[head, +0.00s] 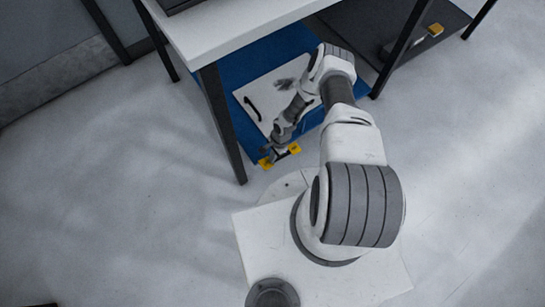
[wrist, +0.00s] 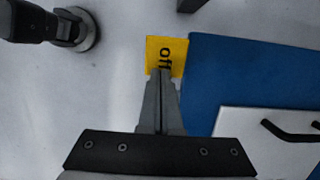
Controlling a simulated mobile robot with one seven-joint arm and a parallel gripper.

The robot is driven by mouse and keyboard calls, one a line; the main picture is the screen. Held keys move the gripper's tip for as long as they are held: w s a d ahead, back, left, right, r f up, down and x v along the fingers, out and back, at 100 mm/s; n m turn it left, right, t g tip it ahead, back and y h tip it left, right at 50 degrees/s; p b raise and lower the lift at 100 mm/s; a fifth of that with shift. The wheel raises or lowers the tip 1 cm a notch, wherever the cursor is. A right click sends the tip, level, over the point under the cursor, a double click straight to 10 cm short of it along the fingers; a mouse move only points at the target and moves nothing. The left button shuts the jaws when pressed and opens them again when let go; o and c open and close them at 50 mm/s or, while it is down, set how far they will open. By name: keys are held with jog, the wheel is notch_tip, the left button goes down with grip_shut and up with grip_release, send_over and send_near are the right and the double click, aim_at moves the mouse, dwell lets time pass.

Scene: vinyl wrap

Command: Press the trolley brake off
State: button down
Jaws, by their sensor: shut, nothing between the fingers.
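A yellow pedal marked "off" (wrist: 166,50) sticks out at the edge of the blue trolley deck (wrist: 225,75) in the wrist view. My gripper (wrist: 162,73) is shut and empty, its fingertips over the lower part of the pedal and hiding the end of its label. I cannot tell whether they touch it. In the head view my gripper (head: 279,156) is low at the near corner of the blue deck (head: 262,57). Yellow parts show on both sides of it, one at the left (head: 265,163) and one at the right (head: 294,148).
A white board (head: 264,98) with a black handle lies on the deck. A white-topped table (head: 225,28) stands over it, with a dark leg (head: 222,125) close left of my arm. A second, dark deck (head: 350,25) with a yellow tab (head: 436,30) is at right. Floor at left is clear.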

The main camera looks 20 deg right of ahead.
jog(key=shift+a+f+h+p, duration=0.2)
jog(key=shift+a+h+p, duration=0.15)
jog(key=shift+h+p, duration=0.15)
jog(key=shift+s, duration=0.1)
jog(key=shift+s+a+f, duration=0.1)
jog(key=shift+a+f, duration=0.15)
jog(key=shift+f, duration=0.2)
jog(key=shift+a+f+t+h, duration=0.1)
jog(key=shift+a+t+h, duration=0.05)
jog(key=shift+t+h, duration=0.15)
jog(key=shift+a+f+h, duration=0.15)
jog(key=shift+f+h, duration=0.15)
jog(key=shift+h, duration=0.3)
jog(key=shift+f+b, duration=0.2)
jog(key=shift+b, duration=0.15)
jog(key=shift+s+a+f, duration=0.1)
jog(key=shift+a+f, duration=0.05)
jog(key=shift+f, duration=0.05)
jog(key=shift+r, duration=0.1)
